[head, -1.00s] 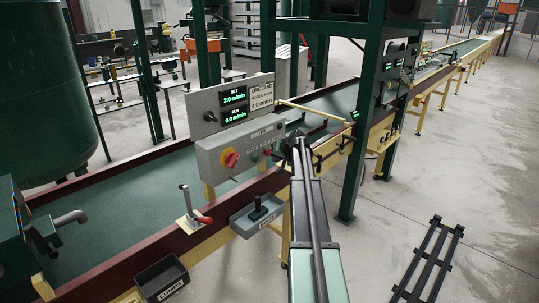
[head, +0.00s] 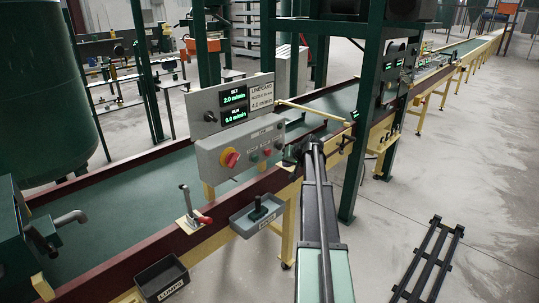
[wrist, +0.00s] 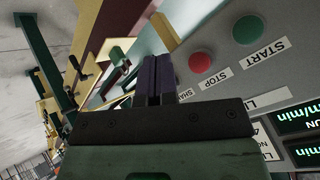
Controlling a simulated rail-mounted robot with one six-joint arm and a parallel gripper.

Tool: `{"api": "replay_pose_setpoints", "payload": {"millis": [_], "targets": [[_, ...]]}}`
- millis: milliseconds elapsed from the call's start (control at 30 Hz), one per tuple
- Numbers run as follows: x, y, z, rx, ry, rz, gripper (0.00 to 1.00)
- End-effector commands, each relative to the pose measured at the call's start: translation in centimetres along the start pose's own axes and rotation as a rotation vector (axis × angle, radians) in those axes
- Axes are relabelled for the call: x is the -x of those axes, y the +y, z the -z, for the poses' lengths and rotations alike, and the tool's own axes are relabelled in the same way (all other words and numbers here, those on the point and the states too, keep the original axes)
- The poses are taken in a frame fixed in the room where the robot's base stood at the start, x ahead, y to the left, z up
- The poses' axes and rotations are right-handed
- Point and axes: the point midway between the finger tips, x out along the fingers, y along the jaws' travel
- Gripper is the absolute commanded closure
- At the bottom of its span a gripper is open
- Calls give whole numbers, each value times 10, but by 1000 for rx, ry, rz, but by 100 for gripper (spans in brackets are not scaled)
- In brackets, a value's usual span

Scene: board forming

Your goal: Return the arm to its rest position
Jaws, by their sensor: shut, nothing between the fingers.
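My arm reaches up from the bottom of the head view beside the conveyor. My gripper (wrist: 160,78) shows in the wrist view with its two dark fingers together and nothing between them. In the head view its fingers are mostly hidden behind my arm's end. It is just right of the grey control box (head: 240,148), apart from the buttons. In the wrist view the red stop button (wrist: 201,63) and green start button (wrist: 248,29) lie to the right of the fingers, upside down.
A display panel (head: 232,104) reads SET 2.0 and RUN 0.0 m/min. A red-handled lever (head: 195,211), a grey tray (head: 257,216) and a black LUMPS bin (head: 162,279) line the conveyor's near side. A green post stands right of my arm. A black rack (head: 428,260) lies on open floor.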

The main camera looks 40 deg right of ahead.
Motion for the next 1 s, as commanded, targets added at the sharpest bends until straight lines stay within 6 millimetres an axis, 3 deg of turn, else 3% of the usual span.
{"api": "replay_pose_setpoints", "payload": {"millis": [400,467,567,600,767,900,1000], "targets": [[0,0,0,-6,0,0,100],[1,0,-8,-34,-39,-5,100],[19,-3,-58,-61,-150,-61,100],[24,-16,-87,-58,-209,-85,100],[34,-102,-221,37,-450,-184,100],[56,-174,-340,188,-615,-271,100],[77,-214,-418,332,-694,-315,100]]}}
